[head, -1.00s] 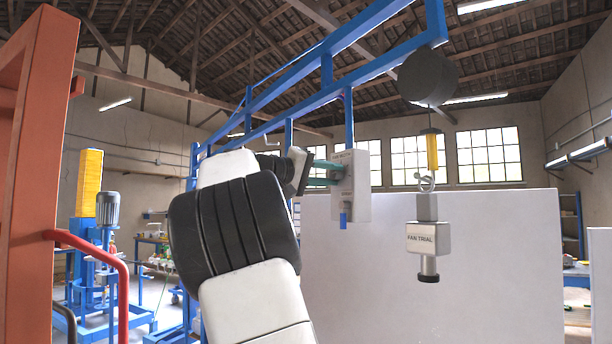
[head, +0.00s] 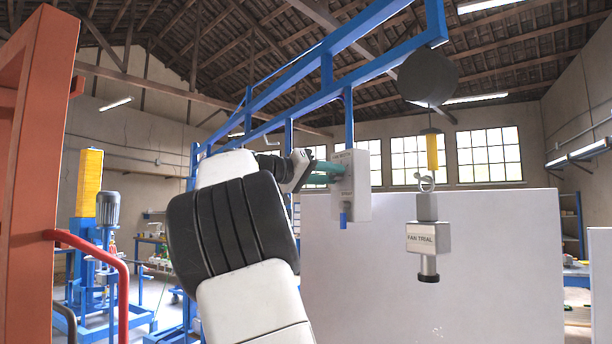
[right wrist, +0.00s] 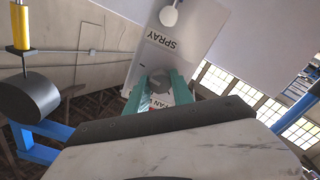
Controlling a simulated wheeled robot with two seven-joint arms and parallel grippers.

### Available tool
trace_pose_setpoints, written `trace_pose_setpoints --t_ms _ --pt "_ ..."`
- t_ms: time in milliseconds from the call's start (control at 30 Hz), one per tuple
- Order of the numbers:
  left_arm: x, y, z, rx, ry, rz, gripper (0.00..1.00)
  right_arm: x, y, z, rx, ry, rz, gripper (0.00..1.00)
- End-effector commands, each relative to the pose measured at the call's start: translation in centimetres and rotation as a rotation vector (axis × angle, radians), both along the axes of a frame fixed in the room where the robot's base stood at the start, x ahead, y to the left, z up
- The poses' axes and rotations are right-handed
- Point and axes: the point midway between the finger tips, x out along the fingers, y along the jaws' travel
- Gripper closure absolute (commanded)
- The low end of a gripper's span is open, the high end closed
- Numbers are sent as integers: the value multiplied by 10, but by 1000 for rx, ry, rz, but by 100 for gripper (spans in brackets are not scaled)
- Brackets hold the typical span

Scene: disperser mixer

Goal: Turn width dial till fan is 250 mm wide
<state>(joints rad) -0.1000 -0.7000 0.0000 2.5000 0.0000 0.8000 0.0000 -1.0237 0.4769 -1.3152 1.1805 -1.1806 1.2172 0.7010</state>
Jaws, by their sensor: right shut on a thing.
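The pale grey control box (head: 362,186) hangs from the blue frame in the head view. In the right wrist view its face (right wrist: 150,57) shows upside-down lettering reading SPRAY and FAN, the rest of the latter hidden by a finger. A dark grey round dial (right wrist: 160,82) sits on that face by the FAN lettering. My right gripper (right wrist: 160,88) has its teal fingers shut on the dial, one on each side. In the head view the right gripper (head: 330,172) meets the box's left side. No scale or width reading is legible. My left gripper is not in view.
A FAN TRIAL block (head: 428,238) hangs from a hook below a yellow cylinder (head: 432,151) and a dark drum (head: 427,76). A large white panel (head: 480,270) stands behind. Blue beams (head: 300,67) run overhead. An orange post (head: 35,170) stands at the left.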

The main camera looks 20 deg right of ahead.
Motion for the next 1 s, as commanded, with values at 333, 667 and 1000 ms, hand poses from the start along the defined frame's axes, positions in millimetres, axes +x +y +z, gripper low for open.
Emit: trace_pose_setpoints --t_ms 333,667,1000 --pt "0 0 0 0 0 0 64 0 0 0 0 2 1 50" --pt "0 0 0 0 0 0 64 0 3 0 -1 2 1 50" --pt "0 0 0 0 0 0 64 -9 55 0 -2 2 3 50"
